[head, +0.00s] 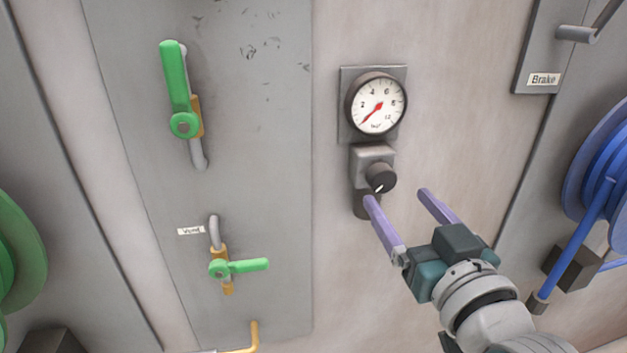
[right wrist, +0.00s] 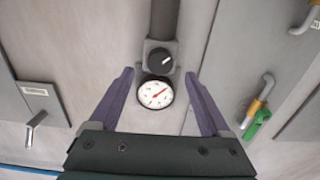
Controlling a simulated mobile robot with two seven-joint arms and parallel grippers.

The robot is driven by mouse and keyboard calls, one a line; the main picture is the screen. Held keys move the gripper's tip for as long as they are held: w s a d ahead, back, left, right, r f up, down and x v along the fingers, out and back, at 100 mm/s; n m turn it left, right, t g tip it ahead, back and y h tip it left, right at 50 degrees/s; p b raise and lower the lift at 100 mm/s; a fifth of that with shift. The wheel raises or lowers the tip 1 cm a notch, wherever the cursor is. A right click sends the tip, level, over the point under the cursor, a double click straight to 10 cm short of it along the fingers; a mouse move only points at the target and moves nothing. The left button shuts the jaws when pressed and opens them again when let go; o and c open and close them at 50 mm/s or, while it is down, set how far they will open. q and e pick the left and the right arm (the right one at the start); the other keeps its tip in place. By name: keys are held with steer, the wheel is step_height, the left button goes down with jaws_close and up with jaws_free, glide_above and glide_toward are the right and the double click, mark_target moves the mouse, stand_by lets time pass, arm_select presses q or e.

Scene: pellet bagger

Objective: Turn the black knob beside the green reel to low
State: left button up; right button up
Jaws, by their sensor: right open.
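The black knob (head: 381,178) sits on a grey valve body below a round gauge on the pale wall panel. Its white mark points down and slightly left. No "low" label is readable. It also shows in the right wrist view (right wrist: 159,61), between the finger lines. The green reel (head: 20,255) is cut off at the left edge of the head view. My right gripper (head: 395,195) is open and empty, its two lilac fingers apart. The fingertips are just below the knob in the head view, one either side, and do not visibly touch it. My left gripper is out of view.
The gauge (head: 377,104) has a red needle pointing low left. Green-handled valves, an upper one (head: 176,85) and a lower one (head: 240,267), are on the grey panel at left. A brake lever (head: 577,34) and blue reel (head: 600,170) are at right.

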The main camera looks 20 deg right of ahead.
steer(key=shift+b+v, duration=0.3)
steer(key=shift+v, duration=1.85)
steer(key=shift+w, duration=0.1)
steer(key=s+a+f+n+g+y, duration=0.3)
steer(key=s+a+f+g+y, duration=0.15)
steer(key=a+g, duration=0.2)
steer(key=s+n+g, duration=0.2)
steer(key=s+g, duration=0.5)
steer(key=s, duration=0.4)
step_height(320, 180, up, 17)
steer(key=s+p, duration=0.1)
steer(key=p, duration=1.6)
steer(key=shift+s+a, duration=0.15)
steer(key=shift+a, duration=0.15)
